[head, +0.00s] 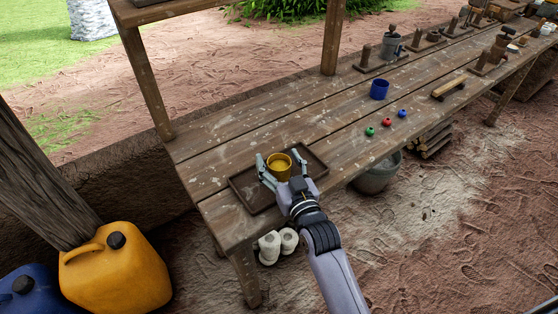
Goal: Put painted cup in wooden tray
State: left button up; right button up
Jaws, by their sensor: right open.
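A yellow-brown painted cup (279,168) stands upright between the fingers of my right gripper (281,164), over the dark wooden tray (244,196) on the near left end of the bench. The fingers are open, one on each side of the cup. The cup appears to be inside the tray, though my gripper partly hides its base and I cannot tell whether it rests on the tray floor. A blue cup (379,89) stands farther along the bench. My left gripper is not in view.
Red, green and blue balls (386,122) lie near the bench's front edge, beside a wooden-handled tool (449,89). Wooden stands and a grey can (391,46) are at the far end. A yellow jerrycan (115,268) stands on the ground at left. The middle of the bench (290,117) is clear.

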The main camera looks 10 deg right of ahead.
jog(key=shift+r, duration=0.1)
jog(key=s+d, duration=0.1)
jog(key=s, duration=1.1)
jog(key=shift+d, duration=0.4)
